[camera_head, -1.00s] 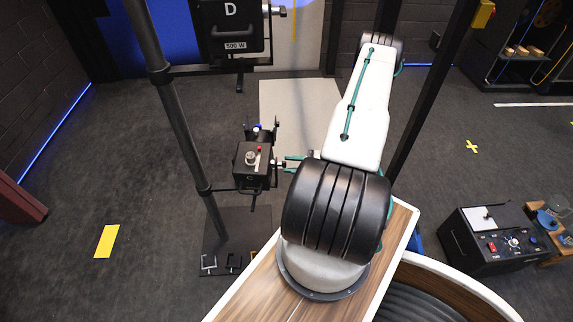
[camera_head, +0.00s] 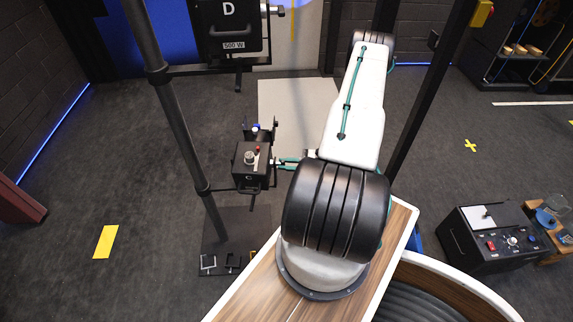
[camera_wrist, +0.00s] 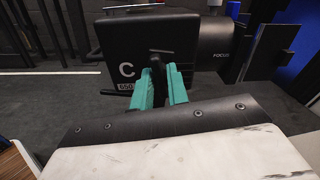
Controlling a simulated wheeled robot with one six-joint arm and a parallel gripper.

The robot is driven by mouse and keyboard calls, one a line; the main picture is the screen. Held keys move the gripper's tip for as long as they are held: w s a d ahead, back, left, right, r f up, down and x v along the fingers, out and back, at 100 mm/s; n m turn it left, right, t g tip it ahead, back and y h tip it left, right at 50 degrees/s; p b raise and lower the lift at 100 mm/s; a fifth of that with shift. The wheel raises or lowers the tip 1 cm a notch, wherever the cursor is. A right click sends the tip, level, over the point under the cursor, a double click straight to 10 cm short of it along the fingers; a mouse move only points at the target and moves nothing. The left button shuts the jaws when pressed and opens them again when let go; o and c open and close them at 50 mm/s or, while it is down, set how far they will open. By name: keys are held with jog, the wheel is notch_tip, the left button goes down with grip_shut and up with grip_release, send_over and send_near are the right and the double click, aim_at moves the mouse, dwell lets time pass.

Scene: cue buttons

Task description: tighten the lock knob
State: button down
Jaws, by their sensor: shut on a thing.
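The lamp housing marked C (camera_head: 250,172) hangs beside the dark stand in the head view. It fills the upper middle of the wrist view as a black box (camera_wrist: 118,50), with a barrel marked FOCUS at its right. A small dark knob (camera_wrist: 157,60) sticks out of the side facing my gripper. My gripper (camera_wrist: 160,80) has its two teal fingers shut on this knob, one on each side. In the head view my gripper (camera_head: 282,162) reaches the housing from the right; the knob is too small there to see clearly.
A dark stand pole (camera_head: 183,140) rises left of the housing. A larger lamp marked D (camera_head: 230,28) hangs above and behind it. A black control box (camera_head: 500,245) stands at the right. Open floor lies to the left.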

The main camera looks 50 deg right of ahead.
jog(key=shift+m, duration=10.9)
jog(key=c, duration=1.5)
grip_release()
jog(key=v, duration=0.8)
jog(key=shift+w, duration=0.1)
